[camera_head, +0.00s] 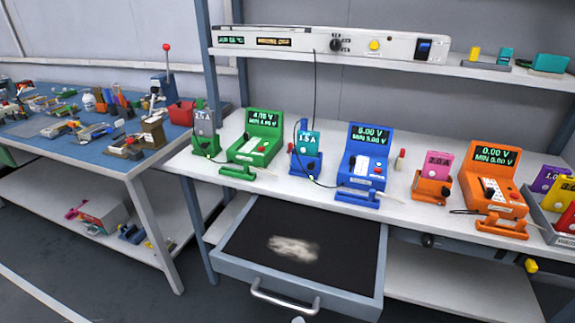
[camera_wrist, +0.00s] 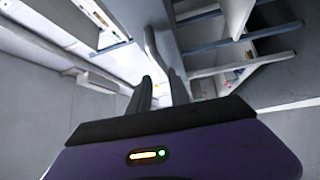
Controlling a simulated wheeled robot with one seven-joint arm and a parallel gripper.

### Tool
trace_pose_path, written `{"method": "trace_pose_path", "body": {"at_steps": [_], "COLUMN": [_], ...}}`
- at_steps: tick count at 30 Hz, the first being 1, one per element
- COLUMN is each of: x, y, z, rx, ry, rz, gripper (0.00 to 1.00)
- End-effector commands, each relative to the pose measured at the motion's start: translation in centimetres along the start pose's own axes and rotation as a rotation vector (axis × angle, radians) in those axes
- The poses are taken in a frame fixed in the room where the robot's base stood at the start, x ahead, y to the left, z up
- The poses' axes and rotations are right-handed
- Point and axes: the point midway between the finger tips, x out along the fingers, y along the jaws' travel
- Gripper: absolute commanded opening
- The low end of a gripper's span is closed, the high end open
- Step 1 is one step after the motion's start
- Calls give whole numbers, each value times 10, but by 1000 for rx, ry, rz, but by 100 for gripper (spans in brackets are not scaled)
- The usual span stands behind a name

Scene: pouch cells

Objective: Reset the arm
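My gripper (camera_wrist: 159,78) shows in the wrist view as two dark fingers above a purple wrist body with a small lit strip. The fingers stand apart with a bright gap between them. I see nothing held in them. My gripper does not clearly show in the head view. The wrist view is tilted, with pale shelves and grey walls beyond the fingers.
An open drawer (camera_head: 232,268) juts out under the white bench (camera_head: 345,207), with a pale patch inside. Green (camera_head: 256,137), blue (camera_head: 364,164) and orange (camera_head: 492,186) testers stand on the bench. A cluttered blue table (camera_head: 60,147) is at left. A shelf (camera_head: 480,82) runs above.

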Motion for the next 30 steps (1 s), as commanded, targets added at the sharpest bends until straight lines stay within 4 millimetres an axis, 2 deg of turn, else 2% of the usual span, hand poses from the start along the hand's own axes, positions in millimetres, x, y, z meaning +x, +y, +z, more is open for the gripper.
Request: {"method": "trace_pose_path", "body": {"at_steps": [2,4,8,14,21,25,30], "x": [-2,-13,-46,-110,-194,-233,-270], "y": [15,27,49,87,145,177,206], "z": [4,7,17,31,38,37,33], "rx": [125,252,505,877,1277,1419,1477], "ry": [-15,-34,-87,-195,-365,-464,-572], "rz": [22,29,34,43,69,82,73], "gripper": [23,23,23,23,23,23,23]}}
